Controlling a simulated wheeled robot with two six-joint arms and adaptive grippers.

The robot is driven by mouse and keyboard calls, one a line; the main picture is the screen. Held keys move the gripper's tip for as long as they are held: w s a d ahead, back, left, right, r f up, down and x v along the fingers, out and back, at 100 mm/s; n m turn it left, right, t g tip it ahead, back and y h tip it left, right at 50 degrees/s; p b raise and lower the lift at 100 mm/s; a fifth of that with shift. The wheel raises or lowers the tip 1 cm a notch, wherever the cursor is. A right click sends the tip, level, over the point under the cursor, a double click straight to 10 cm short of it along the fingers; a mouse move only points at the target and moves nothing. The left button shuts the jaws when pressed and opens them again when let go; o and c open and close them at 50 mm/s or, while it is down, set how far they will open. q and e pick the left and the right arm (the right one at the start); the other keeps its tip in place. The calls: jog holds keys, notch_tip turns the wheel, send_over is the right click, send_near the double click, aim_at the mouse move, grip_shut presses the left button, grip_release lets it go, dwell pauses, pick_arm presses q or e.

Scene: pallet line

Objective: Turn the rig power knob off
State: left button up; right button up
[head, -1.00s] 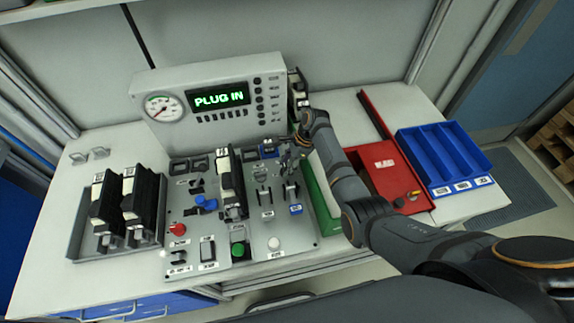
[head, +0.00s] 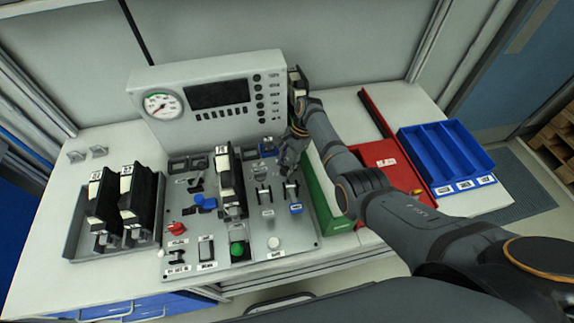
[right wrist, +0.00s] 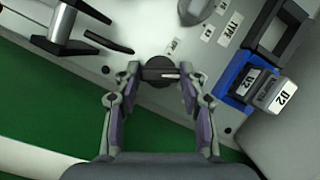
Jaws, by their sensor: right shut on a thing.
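The rig power knob (right wrist: 157,69) is a dark round knob with a pale line across it in the right wrist view. My right gripper (right wrist: 160,75) is shut on it, one finger on each side. In the head view my right gripper (head: 285,160) reaches down at the right back of the grey rig panel (head: 293,243) and hides the knob. A small label (right wrist: 174,46), hard to read, lies beside the knob. The rig's display (head: 217,94) is dark. My left gripper is not in view.
Levers (head: 263,195) stand just in front of my gripper. A green bin (head: 322,200), red tray (head: 372,152) and blue tray (head: 440,150) lie to the right. A rack (head: 75,240) holds black modules at left.

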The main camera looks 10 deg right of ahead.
jog(key=n+b, duration=0.1)
jog(key=n, duration=0.1)
jog(key=n+g+b, duration=0.1)
jog(key=shift+w+a+f+n+h+b, duration=0.1)
jog(key=shift+w+f+n+h+b, duration=0.05)
jog(key=shift+n+h+b, duration=0.25)
jog(key=n+g+h+b, duration=0.1)
jog(key=n+b, duration=0.2)
jog(key=shift+a+n, duration=0.1)
jog(key=shift+n, duration=0.2)
jog(key=n+h+b, duration=0.1)
jog(key=n+b, duration=0.1)
jog(key=n, duration=0.1)
jog(key=shift+a+r+n+h+b, duration=0.15)
jog(key=shift+n+h+b, duration=0.4)
jog(key=shift+n, duration=0.55)
jog(key=shift+r, duration=0.1)
jog(key=o, duration=1.1)
jog(key=shift+o, duration=0.2)
jog(key=shift+g, duration=0.3)
